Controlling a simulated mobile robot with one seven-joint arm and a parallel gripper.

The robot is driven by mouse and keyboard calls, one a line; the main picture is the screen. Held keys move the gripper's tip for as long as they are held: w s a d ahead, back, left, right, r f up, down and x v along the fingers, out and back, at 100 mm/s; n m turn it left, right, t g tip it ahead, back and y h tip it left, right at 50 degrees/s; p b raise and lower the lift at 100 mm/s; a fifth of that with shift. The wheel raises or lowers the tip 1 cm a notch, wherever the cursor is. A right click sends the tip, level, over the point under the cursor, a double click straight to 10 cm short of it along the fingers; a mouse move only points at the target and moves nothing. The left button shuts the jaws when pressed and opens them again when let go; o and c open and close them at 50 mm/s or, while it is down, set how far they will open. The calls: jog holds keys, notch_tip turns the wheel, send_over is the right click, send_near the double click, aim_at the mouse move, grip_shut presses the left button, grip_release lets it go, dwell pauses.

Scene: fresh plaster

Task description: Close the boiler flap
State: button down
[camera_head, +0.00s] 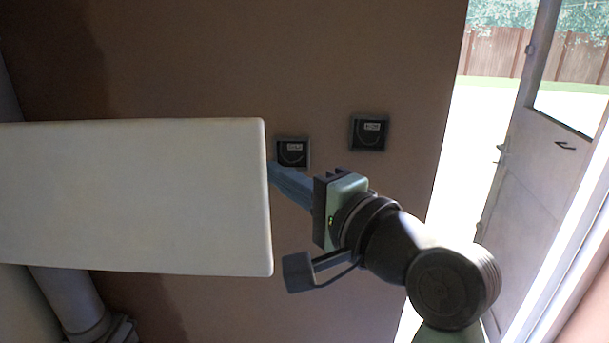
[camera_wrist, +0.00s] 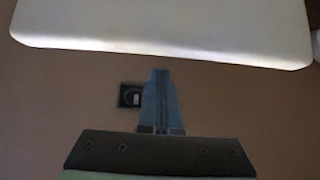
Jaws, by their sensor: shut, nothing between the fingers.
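The boiler flap appears to be the large white panel (camera_head: 135,198) filling the left of the head view. Its edge also crosses the top of the wrist view (camera_wrist: 165,25). My gripper (camera_head: 272,172) is shut and empty, with its blue fingers pointing left at the panel's right edge. In the wrist view the shut fingertips (camera_wrist: 160,72) lie just below the panel's bright edge, with a narrow strip of wall visible between. I cannot tell whether the fingers touch the panel in the head view. The boiler body and hinge are not clearly visible.
A pipe (camera_head: 72,300) runs below the panel. An open door (camera_head: 540,160) stands at the right, with bright outdoors beyond.

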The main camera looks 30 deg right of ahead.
aim_at(263, 187)
jog(key=a+p, duration=0.1)
jog(key=s+a+p, duration=0.1)
jog(key=a, duration=0.1)
dwell(0.4)
jog(key=shift+s, duration=0.1)
